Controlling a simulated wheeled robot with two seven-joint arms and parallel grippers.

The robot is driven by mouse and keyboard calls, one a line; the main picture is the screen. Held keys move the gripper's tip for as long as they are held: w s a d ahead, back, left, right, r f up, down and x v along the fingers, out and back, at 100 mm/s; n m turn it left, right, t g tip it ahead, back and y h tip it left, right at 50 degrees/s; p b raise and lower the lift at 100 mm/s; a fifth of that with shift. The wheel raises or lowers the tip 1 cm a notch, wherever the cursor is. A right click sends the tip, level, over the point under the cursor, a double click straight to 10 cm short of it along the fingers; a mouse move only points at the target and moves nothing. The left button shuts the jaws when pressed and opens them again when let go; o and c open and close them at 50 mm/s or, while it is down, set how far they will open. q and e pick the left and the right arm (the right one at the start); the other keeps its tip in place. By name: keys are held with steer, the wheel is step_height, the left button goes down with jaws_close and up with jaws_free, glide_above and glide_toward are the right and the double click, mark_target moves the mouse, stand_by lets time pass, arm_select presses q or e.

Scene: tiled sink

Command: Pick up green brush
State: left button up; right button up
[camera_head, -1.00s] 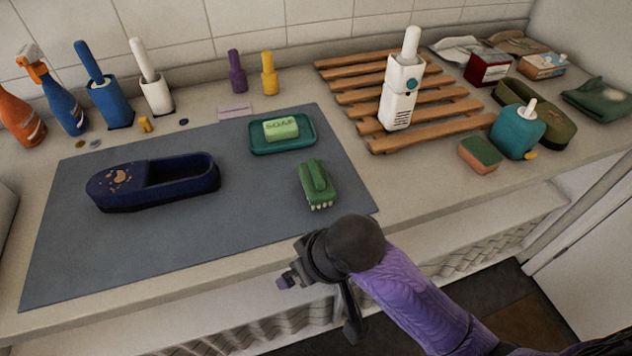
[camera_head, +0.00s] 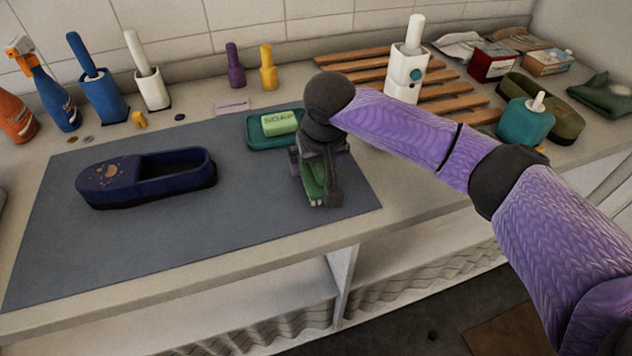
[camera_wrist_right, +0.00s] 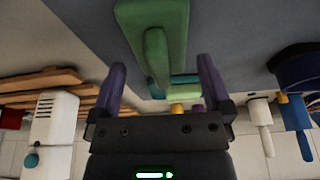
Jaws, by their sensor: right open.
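The green brush (camera_head: 313,184) lies on the grey mat near its right end, mostly hidden in the head view by my right gripper (camera_head: 320,195). In the right wrist view the brush (camera_wrist_right: 158,42) shows with its handle facing the camera, ahead of the jaws. My right gripper also shows in the wrist view (camera_wrist_right: 158,82), with its two purple fingers spread wide and nothing between them. The brush lies beyond the fingertips, roughly centred on the gap. I cannot tell the exact distance. My left gripper is not in view.
A teal soap dish (camera_head: 262,138) with green soap (camera_head: 280,123) sits just behind the brush. A navy slipper (camera_head: 150,177) lies to the left on the mat (camera_head: 200,230). A wooden rack (camera_head: 350,66) with a white bottle stands behind my right arm. The mat's front is clear.

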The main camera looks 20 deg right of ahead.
steer(key=x, duration=0.2)
steer(key=shift+w+f, duration=0.1)
steer(key=shift+f, duration=0.25)
steer(key=shift+r, duration=0.15)
steer(key=shift+c, duration=0.7)
steer(key=c, duration=1.1)
step_height(320, 180, up, 9)
steer(key=p, duration=0.3)
steer(key=shift+r, duration=0.2)
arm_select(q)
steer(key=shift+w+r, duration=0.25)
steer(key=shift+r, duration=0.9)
arm_select(e)
steer(key=shift+r, duration=0.35)
